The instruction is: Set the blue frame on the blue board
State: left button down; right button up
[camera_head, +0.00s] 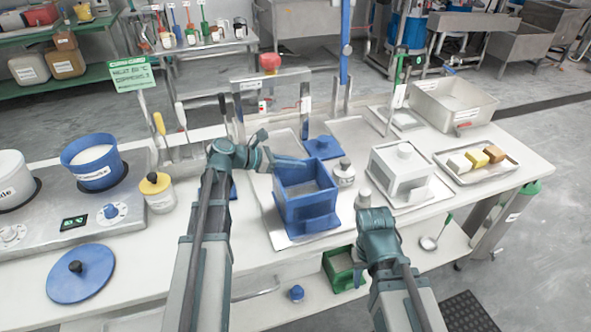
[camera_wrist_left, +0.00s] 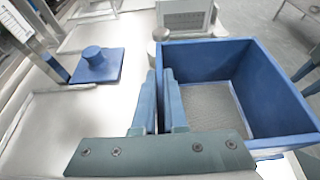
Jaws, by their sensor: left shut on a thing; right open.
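The blue frame (camera_head: 303,185) is an open, square-walled blue box on or just over a metal tray; I cannot tell if it touches. In the left wrist view, the frame (camera_wrist_left: 275,100) shows a pale grey, mesh-like surface inside its walls. My left gripper (camera_head: 300,163) is shut on one wall of the frame; its fingers (camera_wrist_left: 160,100) show close together at that wall. My right gripper (camera_head: 374,213) is open and empty, right of the frame and apart from it. I cannot make out a separate blue board; a blue ledge shows at the frame's front.
A blue square lid with a knob (camera_head: 323,147) lies behind the frame. A small labelled jar (camera_head: 344,172) and a white box (camera_head: 402,172) stand to the right. A tray of blocks (camera_head: 478,167) is farther right. A hotplate with a blue pot (camera_head: 92,162) is left.

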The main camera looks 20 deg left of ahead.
pick_arm(q)
jog(key=shift+f+b, duration=0.5)
jog(key=shift+f, duration=0.1)
jog(key=c, duration=1)
grip_release()
jog(key=shift+o, duration=0.2)
jog(key=shift+r, duration=0.2)
